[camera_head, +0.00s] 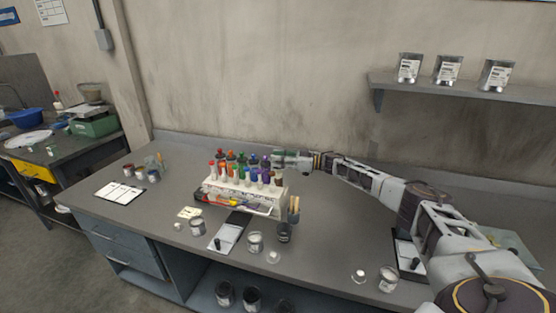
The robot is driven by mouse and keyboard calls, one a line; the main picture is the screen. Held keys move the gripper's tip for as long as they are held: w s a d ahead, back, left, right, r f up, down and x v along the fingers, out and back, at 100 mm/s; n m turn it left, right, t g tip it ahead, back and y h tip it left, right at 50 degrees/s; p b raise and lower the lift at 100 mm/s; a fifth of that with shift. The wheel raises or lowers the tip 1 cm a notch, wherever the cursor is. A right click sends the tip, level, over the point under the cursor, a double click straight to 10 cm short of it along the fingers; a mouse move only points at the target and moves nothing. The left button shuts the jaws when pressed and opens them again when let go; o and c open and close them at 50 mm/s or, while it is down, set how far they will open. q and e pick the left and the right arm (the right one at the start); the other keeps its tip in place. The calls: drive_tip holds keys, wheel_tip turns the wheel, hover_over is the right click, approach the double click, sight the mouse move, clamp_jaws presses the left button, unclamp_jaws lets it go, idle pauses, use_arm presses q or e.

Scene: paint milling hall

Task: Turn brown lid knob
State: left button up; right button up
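A white rack (250,203) on the workbench holds rows of small bottles with coloured caps, red and orange at the left through green and blue to purple. A brownish cap (279,178) shows at the right end of the rack; it is too small to make out a knob clearly. My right gripper (278,158) reaches in from the right, at the back right of the rack just above the bottles. Its fingertips are small and partly lost among the caps, so I cannot tell whether it touches one. My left gripper is not in view.
Another tin (388,278) is at the front right. Several labelled tins stand on the wall shelf (460,88).

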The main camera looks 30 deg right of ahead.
drive_tip(key=v, duration=1.1)
drive_tip(key=shift+s+d, duration=0.25)
drive_tip(key=shift+s, duration=0.05)
drive_tip(key=shift+o, duration=0.5)
